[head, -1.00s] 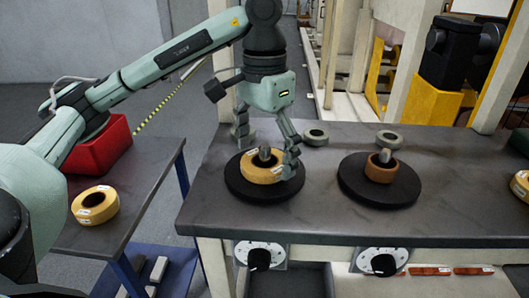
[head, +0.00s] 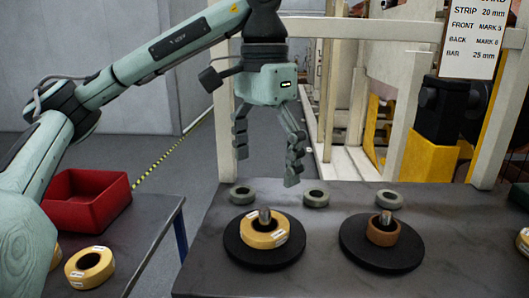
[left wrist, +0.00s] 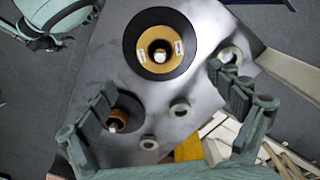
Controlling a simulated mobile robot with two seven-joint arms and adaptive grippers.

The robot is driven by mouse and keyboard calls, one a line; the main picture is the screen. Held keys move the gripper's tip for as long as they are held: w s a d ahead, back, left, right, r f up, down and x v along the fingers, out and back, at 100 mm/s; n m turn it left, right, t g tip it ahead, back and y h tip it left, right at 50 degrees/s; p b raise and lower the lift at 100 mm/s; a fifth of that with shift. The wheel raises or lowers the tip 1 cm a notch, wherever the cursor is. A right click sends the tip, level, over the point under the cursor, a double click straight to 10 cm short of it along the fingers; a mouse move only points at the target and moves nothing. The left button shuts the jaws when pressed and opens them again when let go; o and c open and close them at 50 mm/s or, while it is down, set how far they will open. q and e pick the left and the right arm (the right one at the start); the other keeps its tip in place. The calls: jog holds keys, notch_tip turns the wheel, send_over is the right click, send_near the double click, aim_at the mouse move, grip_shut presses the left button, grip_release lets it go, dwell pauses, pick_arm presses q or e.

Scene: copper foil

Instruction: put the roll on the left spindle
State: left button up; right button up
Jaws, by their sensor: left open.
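A yellow roll (head: 264,238) with white labels lies on the left black disc (head: 240,254), around the left metal spindle (head: 265,216). The left wrist view shows this roll (left wrist: 145,57) with the spindle top (left wrist: 160,56) inside its hole. My left gripper (head: 266,166) is open and empty above the roll and apart from it. Its spread fingers also show in the left wrist view (left wrist: 165,95). The right spindle (head: 386,217) carries a brown roll (head: 383,235) on a second black disc (head: 400,259). My right gripper is not in view.
Grey rings lie behind the discs, one at the left (head: 242,195), one in the middle (head: 316,197), one at the right (head: 389,199). On the side table (head: 140,240) are another yellow roll (head: 90,267) and a red bin (head: 88,205). Pale posts stand behind.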

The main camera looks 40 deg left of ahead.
pick_arm(q)
jog(key=shift+r, duration=0.75)
